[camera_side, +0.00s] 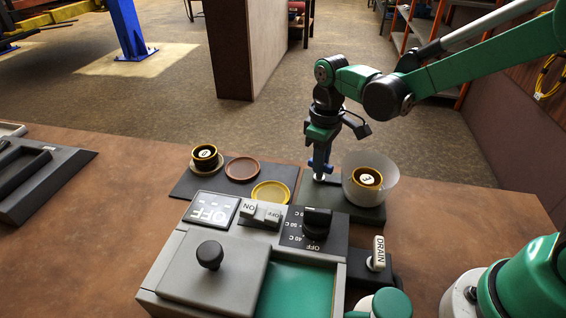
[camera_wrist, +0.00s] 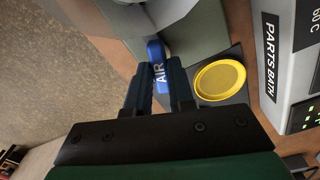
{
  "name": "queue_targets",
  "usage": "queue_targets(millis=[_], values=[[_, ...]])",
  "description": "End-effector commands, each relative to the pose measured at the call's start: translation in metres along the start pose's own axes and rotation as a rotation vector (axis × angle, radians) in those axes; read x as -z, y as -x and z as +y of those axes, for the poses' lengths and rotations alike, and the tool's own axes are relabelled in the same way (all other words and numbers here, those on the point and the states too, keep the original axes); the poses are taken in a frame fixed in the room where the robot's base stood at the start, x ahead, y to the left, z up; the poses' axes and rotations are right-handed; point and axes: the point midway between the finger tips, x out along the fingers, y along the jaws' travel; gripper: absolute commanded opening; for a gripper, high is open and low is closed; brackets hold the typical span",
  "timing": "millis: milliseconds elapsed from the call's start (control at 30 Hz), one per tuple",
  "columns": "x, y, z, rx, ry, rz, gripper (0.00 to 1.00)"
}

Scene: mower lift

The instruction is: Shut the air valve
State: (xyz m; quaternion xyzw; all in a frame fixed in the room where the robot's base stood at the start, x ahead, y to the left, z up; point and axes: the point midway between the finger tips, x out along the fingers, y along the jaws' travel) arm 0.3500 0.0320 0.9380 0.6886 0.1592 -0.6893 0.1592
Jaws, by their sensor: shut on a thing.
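The air valve's blue handle, marked AIR (camera_wrist: 156,56), shows in the wrist view between the two dark fingers of my gripper (camera_wrist: 159,84). My gripper is shut on this handle. In the side view my gripper (camera_side: 319,163) points down at the left of a translucent bowl (camera_side: 391,185), on a dark grey base (camera_side: 352,211). The fingers hide most of the handle there, so its turn angle cannot be told from that view.
A cup with a dark top (camera_side: 367,177) sits inside the bowl. Yellow (camera_side: 271,192) and brown (camera_side: 242,169) dishes and another cup (camera_side: 205,156) stand to the left. The parts bath (camera_side: 240,265) and a DRAIN handle (camera_side: 378,253) are in front.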

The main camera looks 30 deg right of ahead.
Motion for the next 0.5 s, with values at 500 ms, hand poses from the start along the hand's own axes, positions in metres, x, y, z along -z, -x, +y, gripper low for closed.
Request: queue_targets(millis=[500], values=[[0.0007, 0.0, 0.0001, 0.0, -0.488, 0.003, 0.0]])
